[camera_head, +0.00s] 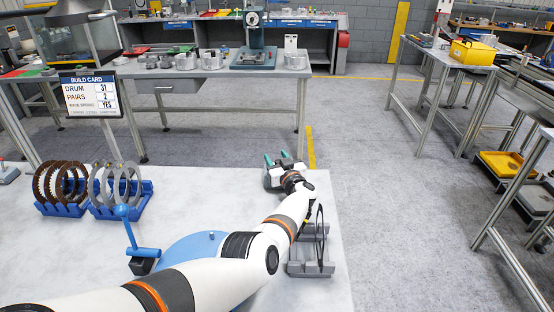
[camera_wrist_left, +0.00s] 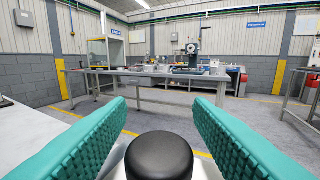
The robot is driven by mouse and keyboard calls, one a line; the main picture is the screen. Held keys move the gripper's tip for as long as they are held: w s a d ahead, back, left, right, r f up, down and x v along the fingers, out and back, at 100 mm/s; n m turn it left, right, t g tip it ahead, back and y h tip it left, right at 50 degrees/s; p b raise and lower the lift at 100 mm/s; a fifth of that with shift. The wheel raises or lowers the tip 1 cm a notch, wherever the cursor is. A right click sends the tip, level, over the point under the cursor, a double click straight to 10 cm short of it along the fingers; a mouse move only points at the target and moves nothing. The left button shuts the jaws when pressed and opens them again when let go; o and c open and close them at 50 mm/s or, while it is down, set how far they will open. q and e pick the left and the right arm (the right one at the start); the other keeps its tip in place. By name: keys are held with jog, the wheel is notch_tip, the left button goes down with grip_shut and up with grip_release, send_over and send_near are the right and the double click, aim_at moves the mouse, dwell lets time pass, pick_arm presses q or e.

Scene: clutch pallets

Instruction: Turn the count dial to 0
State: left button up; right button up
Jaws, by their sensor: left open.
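My left gripper (camera_head: 276,159) is at the far right corner of the white table, its arm reaching across from the lower left. Its two teal finger pads stand wide apart in the left wrist view (camera_wrist_left: 160,108), with nothing clamped between them. A black round knob-like cap (camera_wrist_left: 160,152) shows low between the pads, on a pale base. I cannot tell whether this is the count dial, and no dial marks or number can be read. No count dial can be made out in the head view. My right gripper is not in view.
The white table (camera_head: 60,260) holds a blue rack of brown rings (camera_head: 62,208), a blue rack of grey rings (camera_head: 130,208), a blue-handled tool (camera_head: 135,240) and a grey stand (camera_head: 310,265) beside my arm. A build card (camera_head: 90,95) stands behind.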

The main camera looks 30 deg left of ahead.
pick_arm(q)
jog(key=shift+r+p, duration=0.4)
jog(key=shift+r, duration=0.15)
notch_tip(320, 180, up, 9)
jog(key=p, duration=0.4)
